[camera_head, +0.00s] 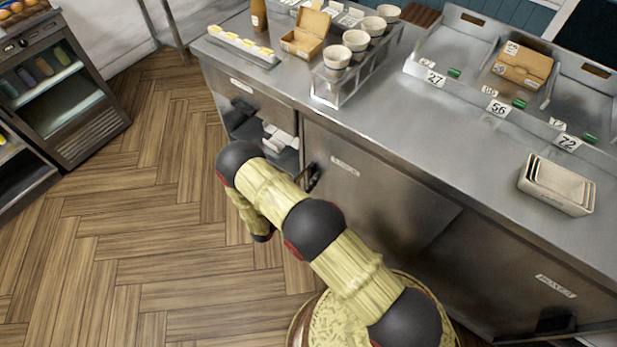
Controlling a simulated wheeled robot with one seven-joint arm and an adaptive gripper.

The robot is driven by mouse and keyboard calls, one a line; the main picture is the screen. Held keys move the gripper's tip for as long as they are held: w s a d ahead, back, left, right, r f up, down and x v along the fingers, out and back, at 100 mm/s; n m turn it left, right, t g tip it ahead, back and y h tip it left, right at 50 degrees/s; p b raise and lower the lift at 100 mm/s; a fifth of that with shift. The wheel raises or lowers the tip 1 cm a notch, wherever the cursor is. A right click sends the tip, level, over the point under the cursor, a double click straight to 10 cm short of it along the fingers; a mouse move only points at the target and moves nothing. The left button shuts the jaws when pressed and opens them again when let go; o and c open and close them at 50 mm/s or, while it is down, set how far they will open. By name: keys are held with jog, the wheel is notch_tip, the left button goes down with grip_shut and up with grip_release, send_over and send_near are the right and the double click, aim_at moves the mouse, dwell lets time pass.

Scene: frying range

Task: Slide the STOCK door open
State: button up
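A steel door front (375,195) with a small label plate (345,166) forms the middle of the counter's front. The label is too small to read surely; I take this as the STOCK door. A dark piece (313,178) sits at its left edge, partly behind my arm. I cannot tell whether it is the door's handle or part of my gripper. My arm rises in front of the counter, bends at the left and folds down. My fingers cannot be made out, nor any contact with the door.
Left of the door, an open bay (265,138) holds white items below a labelled drawer front (250,97). Another labelled panel (510,270) lies at right. The counter top (420,120) carries cups, boxes and stacked trays (557,186). Wooden floor (150,220) is clear at left, before a fridge (60,85).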

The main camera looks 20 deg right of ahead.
jog(key=c, duration=0.6)
grip_shut()
